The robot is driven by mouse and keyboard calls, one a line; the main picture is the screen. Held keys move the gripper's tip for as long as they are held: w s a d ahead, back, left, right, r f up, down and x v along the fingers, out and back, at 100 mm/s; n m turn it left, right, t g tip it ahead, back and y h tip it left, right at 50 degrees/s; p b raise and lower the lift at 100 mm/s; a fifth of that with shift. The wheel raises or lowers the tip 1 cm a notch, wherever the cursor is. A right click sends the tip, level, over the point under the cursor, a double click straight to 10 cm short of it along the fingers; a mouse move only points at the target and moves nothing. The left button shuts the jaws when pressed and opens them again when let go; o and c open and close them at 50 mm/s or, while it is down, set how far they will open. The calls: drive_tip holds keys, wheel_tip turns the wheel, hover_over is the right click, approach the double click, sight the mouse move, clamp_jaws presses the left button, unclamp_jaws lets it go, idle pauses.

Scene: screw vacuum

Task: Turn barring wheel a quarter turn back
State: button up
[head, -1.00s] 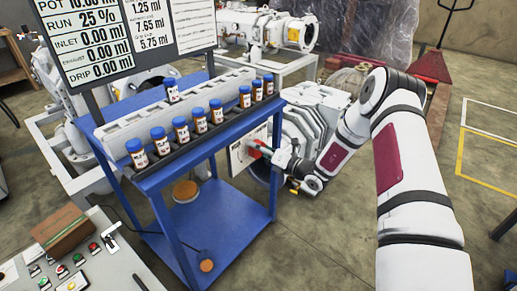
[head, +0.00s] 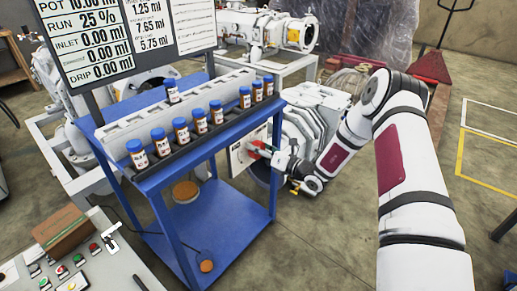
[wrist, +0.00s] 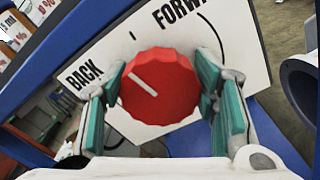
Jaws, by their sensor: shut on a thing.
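The red barring wheel (wrist: 160,87) is a ridged knob on a white panel (wrist: 245,30) in the wrist view. A white pointer line on it slants up and left, toward the space near the word BACK. The panel reads BACK at left and FORWARD at top. My gripper (wrist: 167,100) has its green pads on both sides of the wheel and is shut on it. In the head view the wheel (head: 257,146) shows small and red, partly hidden by my gripper (head: 266,152).
A blue cart (head: 150,180) stands left of the panel, with a grey rack and several blue-capped bottles on top. A grey pump (head: 310,120) is behind my arm. A control desk (head: 105,265) is at lower left. Floor at right is mostly clear.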

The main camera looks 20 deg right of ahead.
drive_tip(key=n, duration=0.4)
drive_tip(key=shift+a+n, duration=0.1)
drive_tip(key=shift+n, duration=0.2)
drive_tip(key=n, duration=0.3)
drive_tip(key=shift+s+n+p, duration=0.15)
drive_tip(key=shift+n+p, duration=0.15)
drive_tip(key=shift+p, duration=0.05)
drive_tip(key=n, duration=0.3)
drive_tip(key=shift+a+n, duration=0.2)
drive_tip(key=shift+n, duration=0.1)
drive_tip(key=shift+s+f+n, duration=0.1)
drive_tip(key=shift+n, duration=1.7)
drive_tip(key=o, duration=1.2)
